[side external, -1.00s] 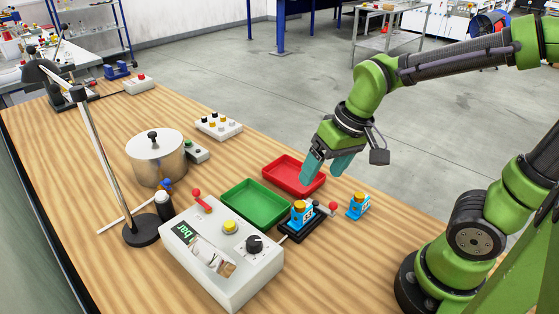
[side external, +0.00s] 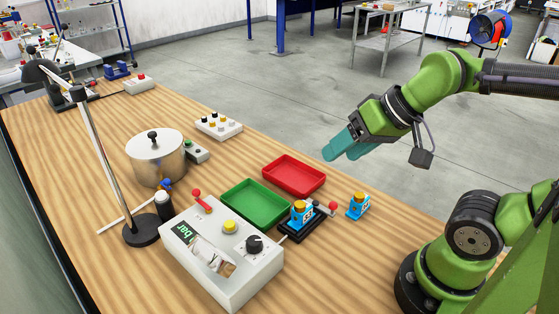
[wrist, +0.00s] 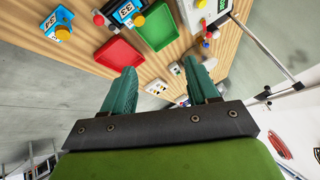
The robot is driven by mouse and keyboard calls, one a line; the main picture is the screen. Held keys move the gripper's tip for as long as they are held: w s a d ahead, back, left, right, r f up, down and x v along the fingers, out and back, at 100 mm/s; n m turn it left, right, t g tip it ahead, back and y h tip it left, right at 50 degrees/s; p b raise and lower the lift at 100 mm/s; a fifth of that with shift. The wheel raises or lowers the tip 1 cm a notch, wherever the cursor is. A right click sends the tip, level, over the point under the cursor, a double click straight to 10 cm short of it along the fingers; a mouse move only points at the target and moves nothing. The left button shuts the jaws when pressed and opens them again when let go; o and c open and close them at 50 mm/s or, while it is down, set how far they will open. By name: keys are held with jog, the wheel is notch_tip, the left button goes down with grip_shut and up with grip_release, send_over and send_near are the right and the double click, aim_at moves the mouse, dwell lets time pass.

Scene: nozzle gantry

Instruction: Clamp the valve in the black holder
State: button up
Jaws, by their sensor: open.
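A blue valve with a yellow cap (side external: 302,214) stands in the black holder (side external: 306,232), beside the white control box. In the wrist view this valve (wrist: 123,11) shows a label that reads 33. A red ball knob (side external: 333,206) stands at the holder's right side. A second blue valve (side external: 357,206) stands on the bare table to the right; it also shows in the wrist view (wrist: 58,24). My gripper (side external: 340,148) is open and empty, raised above and behind the trays, well apart from both valves. Its teal fingers (wrist: 162,78) are spread in the wrist view.
A red tray (side external: 294,175) and a green tray (side external: 256,203) lie behind the holder. The control box (side external: 225,262) has a red lever, a yellow button and a black knob. A metal pot (side external: 156,160) and a stand (side external: 141,231) are at left. The table's front right is clear.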

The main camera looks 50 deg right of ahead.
jog(key=shift+w+a+f+g, duration=0.15)
jog(key=shift+f+g, duration=0.15)
jog(key=shift+f, duration=0.15)
jog(key=shift+c, duration=1.3)
jog(key=w+f+n+g, duration=0.2)
jog(key=w+f+n+g+h, duration=0.1)
jog(key=f, duration=0.1)
jog(key=shift+w+a+n+g, duration=0.15)
jog(key=shift+a+n+g, duration=0.15)
jog(key=shift+a, duration=0.05)
grip_shut()
jog(key=w+f+n+g+h, duration=0.1)
jog(key=n, duration=0.3)
jog(key=w+d+f+n+g+h, duration=0.1)
jog(key=n+g, duration=0.1)
jog(key=n, duration=0.1)
jog(key=w+d+f+n+g+h, duration=0.1)
jog(key=w+n+g, duration=0.1)
jog(key=n, duration=0.2)
jog(key=shift+w+f+n+h, duration=0.1)
jog(key=shift+f+n+h, duration=0.2)
jog(key=shift+h, duration=0.1)
